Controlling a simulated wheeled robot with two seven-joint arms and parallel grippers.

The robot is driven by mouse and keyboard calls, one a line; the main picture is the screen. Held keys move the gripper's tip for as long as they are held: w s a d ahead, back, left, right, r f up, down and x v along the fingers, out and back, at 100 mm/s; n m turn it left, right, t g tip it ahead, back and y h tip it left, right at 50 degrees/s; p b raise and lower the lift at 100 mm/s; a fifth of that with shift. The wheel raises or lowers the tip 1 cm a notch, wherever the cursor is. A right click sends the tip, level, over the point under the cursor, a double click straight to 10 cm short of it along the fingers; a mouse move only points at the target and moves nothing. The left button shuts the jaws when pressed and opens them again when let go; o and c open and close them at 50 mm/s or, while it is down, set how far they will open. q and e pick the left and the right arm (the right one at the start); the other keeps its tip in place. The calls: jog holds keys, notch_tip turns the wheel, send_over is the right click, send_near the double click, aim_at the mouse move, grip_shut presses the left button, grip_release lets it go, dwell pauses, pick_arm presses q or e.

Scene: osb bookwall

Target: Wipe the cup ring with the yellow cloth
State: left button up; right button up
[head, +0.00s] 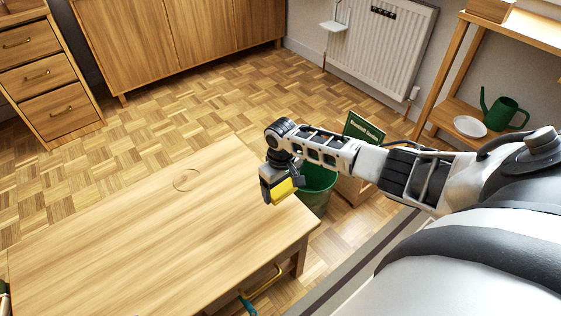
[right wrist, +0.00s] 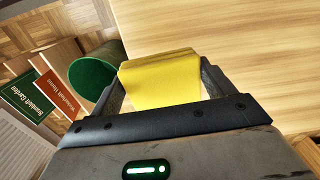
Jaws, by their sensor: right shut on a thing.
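The cup ring (head: 187,180) is a faint darker circle on the wooden table (head: 130,240), toward its far side. My right gripper (head: 283,196) is at the table's right edge, to the right of the ring and apart from it. It is shut on the yellow cloth (head: 282,188), which looks like a folded pad. In the right wrist view the cloth (right wrist: 160,78) sits between the two fingers, with the table top beside it. I cannot tell whether the cloth touches the table. My left gripper is not in view.
A green bin (head: 318,186) stands on the floor just beyond the table's right edge, near a box with books (right wrist: 70,75). A drawer with a brass handle (head: 266,282) is in the table's front. The table top between cloth and ring is clear.

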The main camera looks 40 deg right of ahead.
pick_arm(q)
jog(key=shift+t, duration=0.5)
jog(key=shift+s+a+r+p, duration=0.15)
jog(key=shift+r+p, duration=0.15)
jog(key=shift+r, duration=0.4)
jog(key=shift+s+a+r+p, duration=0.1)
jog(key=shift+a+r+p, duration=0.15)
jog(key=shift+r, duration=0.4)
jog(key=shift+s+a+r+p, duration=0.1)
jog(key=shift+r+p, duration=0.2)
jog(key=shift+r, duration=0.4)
